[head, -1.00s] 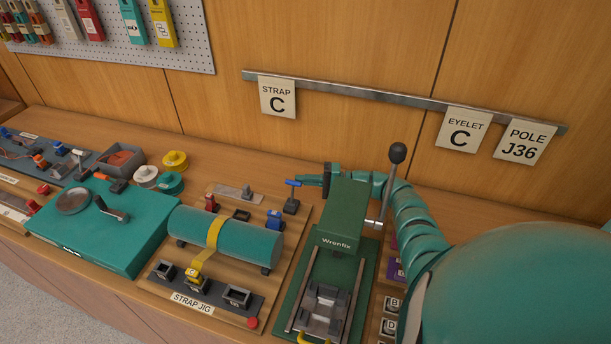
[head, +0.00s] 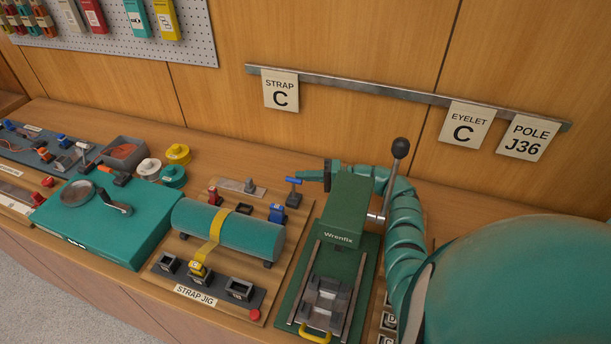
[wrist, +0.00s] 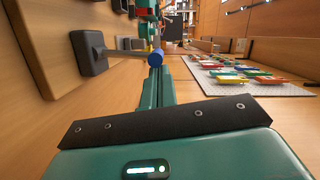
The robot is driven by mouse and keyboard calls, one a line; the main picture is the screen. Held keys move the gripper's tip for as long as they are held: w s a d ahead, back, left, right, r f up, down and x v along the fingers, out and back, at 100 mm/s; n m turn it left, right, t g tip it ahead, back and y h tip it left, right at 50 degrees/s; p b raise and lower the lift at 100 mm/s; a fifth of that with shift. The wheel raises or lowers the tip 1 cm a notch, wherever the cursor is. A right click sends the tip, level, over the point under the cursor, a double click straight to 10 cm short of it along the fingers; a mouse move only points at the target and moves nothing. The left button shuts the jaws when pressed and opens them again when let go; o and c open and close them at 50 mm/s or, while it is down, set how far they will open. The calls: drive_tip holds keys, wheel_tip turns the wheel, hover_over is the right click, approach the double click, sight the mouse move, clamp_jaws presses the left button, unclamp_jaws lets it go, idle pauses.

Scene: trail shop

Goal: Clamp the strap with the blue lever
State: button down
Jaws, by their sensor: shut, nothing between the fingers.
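The blue lever (head: 293,181) stands up from a dark base at the back right of the strap jig (head: 165,262). In the wrist view its blue knob (wrist: 155,58) sits on a grey rod just beyond my fingertips. My gripper (head: 305,176) is shut and empty, beside the top of the lever, partly behind the green press. I cannot tell whether it touches the knob. The yellow strap (head: 216,224) lies over the teal cylinder (head: 190,221), its front end at the middle one of three dark blocks.
The green Wrenfix press (head: 346,220) with its black-knobbed handle stands close on the right. A blue clip (head: 276,212) and a red clip (head: 214,196) sit behind the cylinder. A teal box (head: 100,235) is on the left. The wall carries a STRAP C card (head: 281,90).

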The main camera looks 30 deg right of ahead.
drive_tip(key=f+b+v, duration=0.1)
drive_tip(key=b+v, duration=0.5)
drive_tip(key=v, duration=1.1)
drive_tip(key=shift+d+r, duration=0.25)
drive_tip(key=shift+r, duration=0.2)
